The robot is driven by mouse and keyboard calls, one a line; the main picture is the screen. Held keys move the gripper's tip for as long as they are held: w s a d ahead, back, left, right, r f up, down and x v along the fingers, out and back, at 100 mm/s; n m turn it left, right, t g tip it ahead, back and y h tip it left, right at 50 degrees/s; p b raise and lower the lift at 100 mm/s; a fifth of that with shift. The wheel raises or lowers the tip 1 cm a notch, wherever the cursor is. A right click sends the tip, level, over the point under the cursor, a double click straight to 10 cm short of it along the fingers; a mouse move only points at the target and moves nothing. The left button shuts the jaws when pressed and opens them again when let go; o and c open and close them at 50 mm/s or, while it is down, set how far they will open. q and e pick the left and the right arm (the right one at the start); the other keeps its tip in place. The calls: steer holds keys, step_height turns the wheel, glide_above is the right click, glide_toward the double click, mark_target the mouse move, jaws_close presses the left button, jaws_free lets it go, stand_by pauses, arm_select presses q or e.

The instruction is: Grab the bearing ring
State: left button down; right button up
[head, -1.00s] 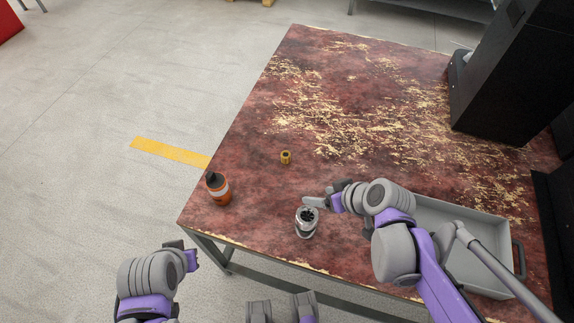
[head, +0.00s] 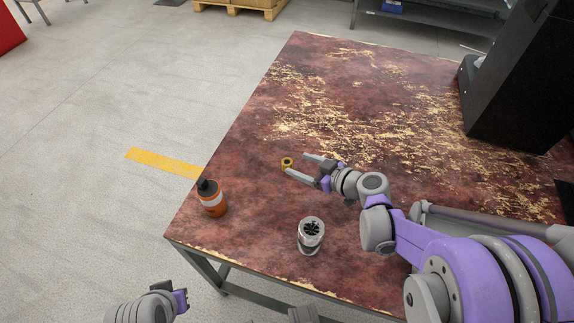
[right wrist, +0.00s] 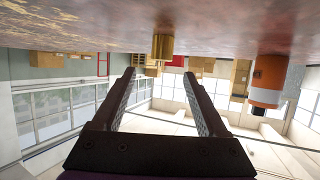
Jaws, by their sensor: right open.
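The bearing ring, a small brass-coloured ring (head: 287,163), stands on the worn red table. It also shows in the right wrist view (right wrist: 163,44), where the picture is upside down and the table is at the top. My right gripper (head: 297,163) is open, with its fingers pointing left at the ring. The ring is just beyond the fingertips, roughly in line with the gap between them in the right wrist view. Nothing is between the fingers. My left gripper (head: 180,299) is low at the left, off the table; its jaws cannot be made out.
An orange bottle with a dark cap (head: 212,198) stands at the table's left edge. A metal cylinder with a dark slotted top (head: 311,236) stands near the front edge. A black machine (head: 515,85) is at the right. The tabletop behind the ring is clear.

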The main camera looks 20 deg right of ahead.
mark_target(288, 162)
steer(key=x, duration=0.2)
steer(key=b+x, duration=0.1)
steer(key=x, duration=0.2)
steer(key=shift+s+f, duration=0.2)
steer(key=shift+f, duration=0.15)
steer(key=shift+c, duration=0.3)
jaws_close()
